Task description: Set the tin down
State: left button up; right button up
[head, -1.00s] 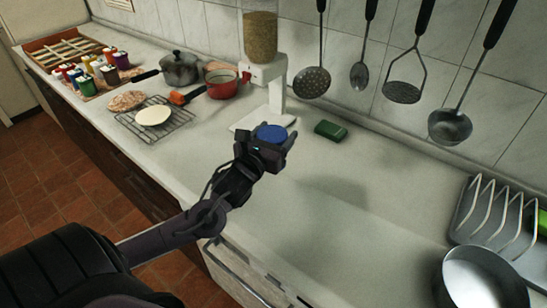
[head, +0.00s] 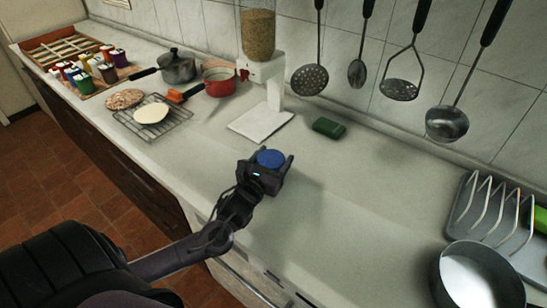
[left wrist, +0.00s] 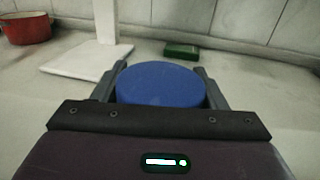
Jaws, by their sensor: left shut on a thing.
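The tin shows as a round blue top (head: 270,158) between the fingers of my left gripper (head: 274,166) in the head view. The blue top also shows in the left wrist view (left wrist: 160,84), with a dark finger on each side. My left gripper is shut on the tin. The tin's sides are mostly hidden by the gripper, and I cannot tell whether its base touches the counter (head: 330,220). My right gripper is not in view.
A green block (head: 328,127) lies behind the gripper near the wall. A white dispenser (head: 262,72) with a flat base stands behind left. A rack with round breads (head: 152,113) and a red pot (head: 219,81) are farther left. A steel pan (head: 478,275) stands at right. Counter around the tin is clear.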

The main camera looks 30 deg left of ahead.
pick_arm(q)
jog(key=o, duration=1.2)
jog(key=shift+r, duration=0.15)
jog(key=shift+s, duration=0.3)
jog(key=s, duration=0.3)
jog(key=s+d, duration=0.1)
jog(key=s, duration=0.3)
jog(key=s+b, duration=0.1)
jog(key=s, duration=0.3)
jog(key=shift+s+d, duration=0.15)
jog(key=shift+d, duration=0.05)
